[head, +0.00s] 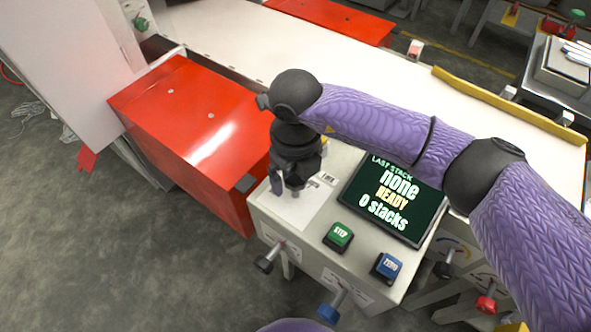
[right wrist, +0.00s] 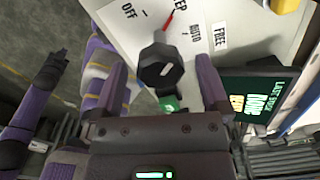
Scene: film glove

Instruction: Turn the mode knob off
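The mode knob (right wrist: 161,68) is black with a pale mark on its end and stands up from the white panel face in the right wrist view. A red pointer (right wrist: 169,22) at its base points toward the partly cut-off STEP label; OFF, AUTO and FREE labels also show. My right gripper (right wrist: 163,82) is open, with a finger on each side of the knob and gaps showing. In the head view the right gripper (head: 290,188) points down over the panel's left part and hides the knob. My left gripper (right wrist: 48,68) seems to show at the left of the right wrist view, too small to read.
The control box (head: 310,225) carries a screen (head: 394,199) reading READY, a green STEP button (head: 338,236) and a blue ZERO button (head: 387,267). A red box (head: 190,125) stands close on the left. Levers stick out from the front.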

